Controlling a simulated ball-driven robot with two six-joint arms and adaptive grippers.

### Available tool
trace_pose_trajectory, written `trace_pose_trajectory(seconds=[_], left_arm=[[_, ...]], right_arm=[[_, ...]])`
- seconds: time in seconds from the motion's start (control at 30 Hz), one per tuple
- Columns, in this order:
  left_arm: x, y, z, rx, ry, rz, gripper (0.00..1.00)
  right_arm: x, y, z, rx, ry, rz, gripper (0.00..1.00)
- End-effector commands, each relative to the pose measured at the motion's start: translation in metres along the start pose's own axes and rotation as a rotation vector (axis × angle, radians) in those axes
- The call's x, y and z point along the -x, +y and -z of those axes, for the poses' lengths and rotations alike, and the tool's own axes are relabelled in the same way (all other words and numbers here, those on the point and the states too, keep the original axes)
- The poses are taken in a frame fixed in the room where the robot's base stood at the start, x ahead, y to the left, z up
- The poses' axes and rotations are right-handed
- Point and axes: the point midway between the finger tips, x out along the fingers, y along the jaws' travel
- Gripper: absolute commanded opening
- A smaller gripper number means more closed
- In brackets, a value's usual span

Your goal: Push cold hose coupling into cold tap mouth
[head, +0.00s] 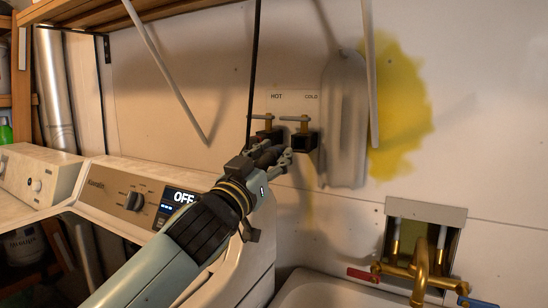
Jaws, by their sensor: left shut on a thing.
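My left gripper (276,157) reaches up from the lower left, just below and left of the cold tap. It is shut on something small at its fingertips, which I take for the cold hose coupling. The fingers hide most of it, and I cannot tell whether it touches the tap mouth. My right gripper is not in view.
A white washer with a control panel (133,201) stands below left. A sink (325,292) is at the bottom, with a brass faucet (420,268) at right. A dark thin line (254,65) hangs at the hot tap.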

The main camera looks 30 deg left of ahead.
Motion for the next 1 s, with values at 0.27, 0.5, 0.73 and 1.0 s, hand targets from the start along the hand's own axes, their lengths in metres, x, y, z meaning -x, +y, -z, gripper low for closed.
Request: trace_pose_trajectory(seconds=[0.27, 0.5, 0.73, 1.0], left_arm=[[-0.024, 0.000, -0.005, 0.000, 0.002, 0.001, 0.00], [-0.045, 0.000, -0.012, 0.000, 0.001, 0.001, 0.00], [-0.055, 0.000, -0.015, 0.002, 0.000, 0.001, 0.00], [-0.056, 0.000, -0.015, 0.001, 0.000, 0.001, 0.00]], right_arm=[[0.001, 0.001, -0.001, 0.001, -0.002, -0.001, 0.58], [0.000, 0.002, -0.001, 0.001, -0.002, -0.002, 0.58], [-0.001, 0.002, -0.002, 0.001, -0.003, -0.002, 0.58], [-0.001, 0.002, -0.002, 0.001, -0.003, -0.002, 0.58]])
